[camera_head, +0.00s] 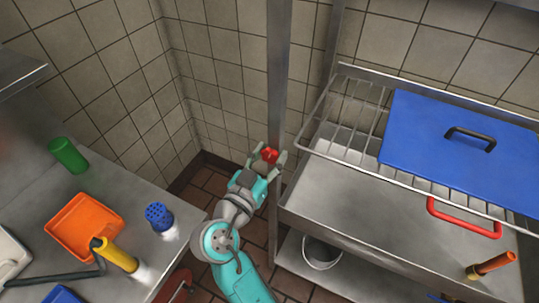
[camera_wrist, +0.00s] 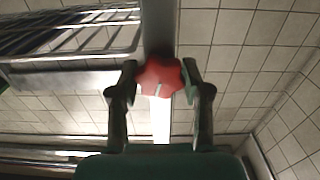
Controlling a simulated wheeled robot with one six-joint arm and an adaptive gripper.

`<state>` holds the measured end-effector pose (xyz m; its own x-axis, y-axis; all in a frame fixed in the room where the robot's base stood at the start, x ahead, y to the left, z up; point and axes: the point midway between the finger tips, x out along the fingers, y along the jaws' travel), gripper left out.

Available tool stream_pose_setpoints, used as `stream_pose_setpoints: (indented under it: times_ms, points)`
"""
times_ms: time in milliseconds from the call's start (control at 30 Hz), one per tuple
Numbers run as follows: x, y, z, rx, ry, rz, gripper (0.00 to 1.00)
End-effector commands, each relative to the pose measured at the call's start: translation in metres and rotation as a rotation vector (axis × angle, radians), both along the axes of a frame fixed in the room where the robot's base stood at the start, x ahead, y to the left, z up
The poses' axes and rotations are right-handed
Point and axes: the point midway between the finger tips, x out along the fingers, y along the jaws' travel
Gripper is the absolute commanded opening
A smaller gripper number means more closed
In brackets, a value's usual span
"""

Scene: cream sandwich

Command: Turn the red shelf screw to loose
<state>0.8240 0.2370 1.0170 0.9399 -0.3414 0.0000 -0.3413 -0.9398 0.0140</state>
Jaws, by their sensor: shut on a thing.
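The red shelf screw (camera_head: 269,155) is a lobed knob at the steel upright post (camera_head: 278,80), just left of the wire shelf. It shows large in the wrist view (camera_wrist: 160,76), in front of the post. My gripper (camera_head: 267,160) reaches the knob from below in the head view. In the wrist view its two fingers (camera_wrist: 160,80) stand on the left and right sides of the knob, shut on it. The lower part of the post behind my arm is partly hidden.
A wire shelf (camera_head: 345,110) with a blue lid (camera_head: 440,125) stands right of the post, above a steel counter (camera_head: 330,195). A left counter (camera_head: 120,190) holds an orange dustpan (camera_head: 84,226), a green cup (camera_head: 68,155) and a blue shaker (camera_head: 158,216). Tiled walls close the corner behind.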

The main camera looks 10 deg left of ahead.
Motion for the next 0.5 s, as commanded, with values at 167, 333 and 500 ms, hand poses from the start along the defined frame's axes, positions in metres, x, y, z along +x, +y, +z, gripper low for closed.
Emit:
stream_pose_setpoints:
  times_ms: [167,333,500]
  points:
    - [0.0002,0.0002,-0.0001,-0.079,0.029,0.0,0.13]
    - [0.0002,0.0003,-0.0001,-0.124,0.045,0.0,0.13]
    - [0.0002,0.0003,-0.0001,-0.14,0.051,0.0,0.13]
